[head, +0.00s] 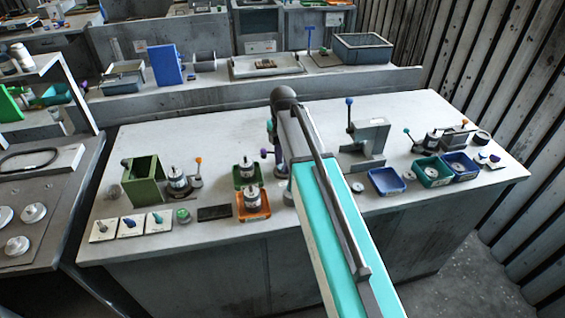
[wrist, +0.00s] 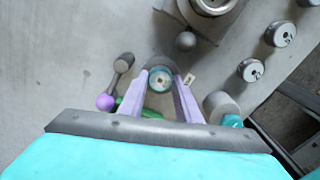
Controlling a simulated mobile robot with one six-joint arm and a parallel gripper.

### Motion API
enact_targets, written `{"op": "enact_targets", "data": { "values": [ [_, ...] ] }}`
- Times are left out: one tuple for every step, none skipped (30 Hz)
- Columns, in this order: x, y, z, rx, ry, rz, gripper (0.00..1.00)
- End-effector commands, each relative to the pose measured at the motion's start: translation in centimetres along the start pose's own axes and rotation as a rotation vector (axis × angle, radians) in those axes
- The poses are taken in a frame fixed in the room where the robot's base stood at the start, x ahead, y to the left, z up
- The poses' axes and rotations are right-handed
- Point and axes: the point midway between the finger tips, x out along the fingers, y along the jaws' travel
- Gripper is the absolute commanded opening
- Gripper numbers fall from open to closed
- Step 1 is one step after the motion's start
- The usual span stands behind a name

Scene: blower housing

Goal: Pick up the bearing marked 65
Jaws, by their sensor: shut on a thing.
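In the wrist view my gripper (wrist: 161,85) has its two lavender fingers closed on a small round part (wrist: 160,78), a ring with a teal centre. It looks like a bearing, but I cannot read a number on it. A small pale tag (wrist: 190,80) shows beside the right fingertip; its marking is too small to read. Grey round parts with small marks, one upper right (wrist: 284,35) and one below it (wrist: 252,70), stand apart from the fingers. In the head view my arm largely hides the gripper and what it holds.
A purple-knobbed lever (wrist: 105,102) is left of the fingers and a grey cylinder (wrist: 220,105) right. On the bench, an orange tray (head: 253,217) and a green box (head: 142,180) stand left of my arm; a blue tray (head: 387,181) and a grey stand (head: 369,140) stand right.

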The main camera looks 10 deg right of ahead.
Motion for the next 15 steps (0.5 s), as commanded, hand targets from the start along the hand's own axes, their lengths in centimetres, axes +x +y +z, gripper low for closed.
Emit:
{"op": "enact_targets", "data": {
  "values": [
    [0.0,0.0,0.0,0.0,0.0,0.0,0.03],
    [0.0,0.0,0.0,0.0,0.0,0.0,0.03],
    [0.0,0.0,0.0,0.0,0.0,0.0,0.03],
    [0.0,0.0,0.0,0.0,0.0,0.0,0.03],
    [0.0,0.0,0.0,0.0,0.0,0.0,0.03],
    [-0.1,0.0,0.0,0.0,0.0,0.0,0.03],
    [-0.1,0.0,0.0,0.0,0.0,0.0,0.03],
    [-0.2,0.0,0.0,0.0,0.0,0.0,0.03],
    [-0.3,0.0,0.0,0.0,0.0,0.0,0.03],
    [-0.4,0.0,0.0,0.0,0.0,0.0,0.03],
    [-0.5,0.0,0.0,0.0,0.0,0.0,0.03],
    [-0.7,0.0,0.0,0.0,0.0,0.001,0.03],
    [-0.8,0.0,0.0,0.0,0.0,0.001,0.03],
    [-0.9,0.0,0.0,0.0,0.0,0.001,0.03],
    [-1.1,0.0,0.0,0.0,0.0,0.001,0.03]
  ]
}}
